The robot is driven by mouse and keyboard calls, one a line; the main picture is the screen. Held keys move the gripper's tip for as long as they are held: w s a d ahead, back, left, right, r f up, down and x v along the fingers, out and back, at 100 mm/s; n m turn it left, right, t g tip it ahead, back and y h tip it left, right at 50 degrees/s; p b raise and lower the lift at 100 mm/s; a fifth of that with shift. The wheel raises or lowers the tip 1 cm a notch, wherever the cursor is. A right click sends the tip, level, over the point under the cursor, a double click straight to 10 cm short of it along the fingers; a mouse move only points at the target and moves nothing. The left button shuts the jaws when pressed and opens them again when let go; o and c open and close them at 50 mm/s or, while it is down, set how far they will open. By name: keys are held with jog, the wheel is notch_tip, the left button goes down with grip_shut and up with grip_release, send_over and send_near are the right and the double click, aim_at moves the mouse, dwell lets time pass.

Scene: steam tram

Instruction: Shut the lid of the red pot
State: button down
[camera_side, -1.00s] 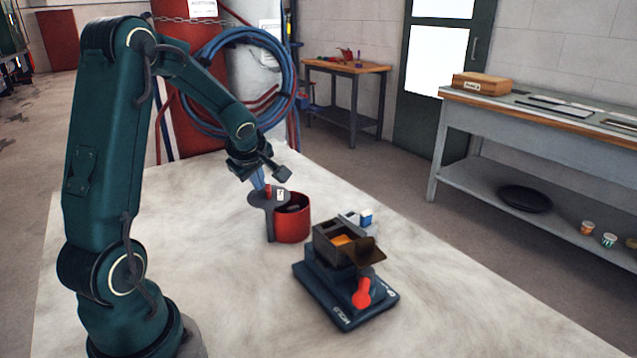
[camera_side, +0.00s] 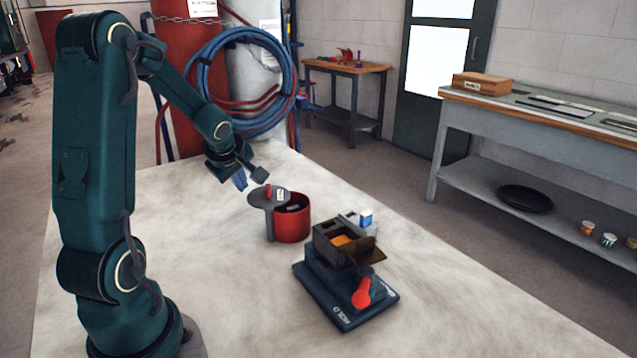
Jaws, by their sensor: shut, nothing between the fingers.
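The red pot (camera_side: 293,223) stands on the pale table, its mouth partly uncovered, with something dark and grey inside. Its dark round lid (camera_side: 262,203) is swung out to the left of the pot, flat, on a post at the pot's side. A small red knob (camera_side: 268,191) and a white label stand on the lid. My gripper (camera_side: 241,181) is above and to the left of the lid, apart from the knob. Its blue fingers are together and hold nothing.
A dark blue mold device (camera_side: 345,265) with an open box on top and a red handle (camera_side: 362,293) stands to the right, in front of the pot. A small white and blue item (camera_side: 365,218) is behind it. The table's left part is clear.

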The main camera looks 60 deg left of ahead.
jog(key=s+r, duration=0.6)
jog(key=r, duration=0.1)
jog(key=shift+d+r, duration=0.3)
jog(key=shift+d, duration=0.15)
jog(key=c, duration=0.9)
grip_release()
jog(key=shift+s+d+r, duration=0.15)
jog(key=shift+s+r, duration=0.05)
jog(key=m+g+h, duration=0.2)
jog(key=m, duration=0.6)
send_over(268, 187)
jog(key=s+d, duration=0.1)
jog(key=d, duration=0.1)
notch_tip(268, 187, down, 4)
jog(key=shift+s+r, duration=0.15)
jog(key=shift+r, duration=0.05)
jog(key=shift+f, duration=0.3)
jog(key=shift+x, duration=2.25)
grip_shut()
